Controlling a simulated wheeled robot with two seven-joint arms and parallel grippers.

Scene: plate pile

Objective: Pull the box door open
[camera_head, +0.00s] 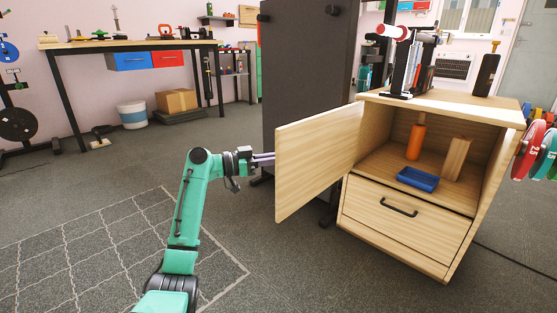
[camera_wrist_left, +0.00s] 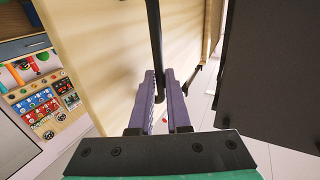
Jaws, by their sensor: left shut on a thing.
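The wooden box (camera_head: 458,113) stands at the right in the head view. Its door (camera_head: 318,158) is swung wide out to the left, so the upper compartment shows. My left gripper (camera_head: 266,159) is at the door's outer face, near its free edge. In the left wrist view, the purple fingers are shut on a black bar handle (camera_wrist_left: 155,40) that runs along the door (camera_wrist_left: 105,55). In the head view the door hides this handle. My right gripper is in neither view.
An orange cylinder (camera_head: 417,137), a wooden block (camera_head: 456,158) and a blue tray (camera_head: 417,180) are inside the compartment. A drawer with a black handle (camera_head: 398,207) is below, shut. A dark panel (camera_head: 305,75) stands behind the door. The floor at the left front is clear.

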